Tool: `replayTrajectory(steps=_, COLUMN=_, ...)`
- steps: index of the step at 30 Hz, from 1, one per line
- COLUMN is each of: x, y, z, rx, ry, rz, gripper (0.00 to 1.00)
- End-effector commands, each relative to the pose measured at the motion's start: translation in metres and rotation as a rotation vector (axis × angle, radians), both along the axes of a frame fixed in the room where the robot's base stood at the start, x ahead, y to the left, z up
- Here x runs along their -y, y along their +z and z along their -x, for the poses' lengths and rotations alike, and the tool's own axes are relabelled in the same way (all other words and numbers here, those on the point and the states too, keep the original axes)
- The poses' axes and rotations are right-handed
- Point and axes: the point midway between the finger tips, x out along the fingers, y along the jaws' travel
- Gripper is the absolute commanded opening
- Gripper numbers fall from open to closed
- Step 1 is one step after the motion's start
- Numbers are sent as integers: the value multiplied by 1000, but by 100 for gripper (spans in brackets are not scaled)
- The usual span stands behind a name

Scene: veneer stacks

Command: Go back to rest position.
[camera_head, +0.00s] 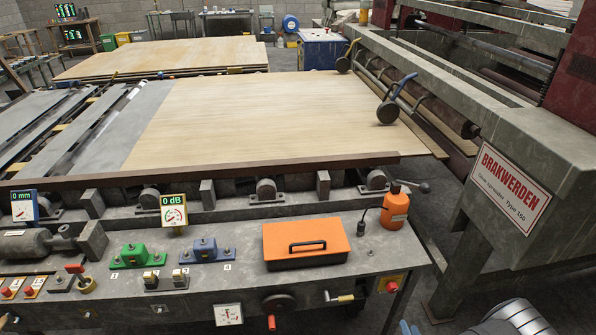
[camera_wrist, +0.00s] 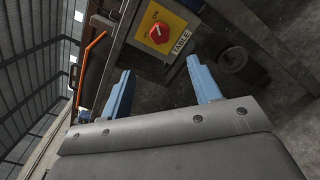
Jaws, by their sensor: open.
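My gripper (camera_wrist: 163,92) shows in the wrist view with its two blue fingers spread wide apart. It is open, with nothing between the fingers. Beyond the fingertips is a yellow switch panel with a red knob (camera_wrist: 159,33) and a label reading TABLE. In the head view a small blue part of my gripper (camera_head: 408,328) shows at the bottom edge, in front of the bench's right end. The rest of the gripper is out of that frame.
The control bench (camera_head: 345,283) carries an orange box (camera_head: 306,254), an orange bottle (camera_head: 395,212) and coloured switches. A veneer sheet (camera_head: 260,118) lies on the table behind it. The glue spreader (camera_head: 510,150) stands at right. Open floor (camera_head: 455,312) lies between bench and spreader.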

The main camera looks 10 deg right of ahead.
Motion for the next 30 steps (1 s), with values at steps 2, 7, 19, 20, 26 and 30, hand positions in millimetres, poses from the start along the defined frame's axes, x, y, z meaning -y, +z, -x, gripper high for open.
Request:
replayTrajectory(steps=2, x=-1, y=0, z=-15, rx=0, ry=4, rz=1, gripper=57)
replayTrajectory(steps=7, x=-1, y=0, z=-44, rx=1, ry=5, rz=1, gripper=57)
replayTrajectory(steps=19, x=-1, y=0, z=-119, rx=1, ry=5, rz=3, gripper=57)
replayTrajectory(steps=20, x=-1, y=0, z=-125, rx=2, ry=6, rz=3, gripper=57)
replayTrajectory(steps=26, x=0, y=0, z=-143, rx=1, ry=-1, rz=78, gripper=57)
replayTrajectory(steps=30, x=0, y=0, z=-143, rx=1, ry=-1, rz=196, gripper=57)
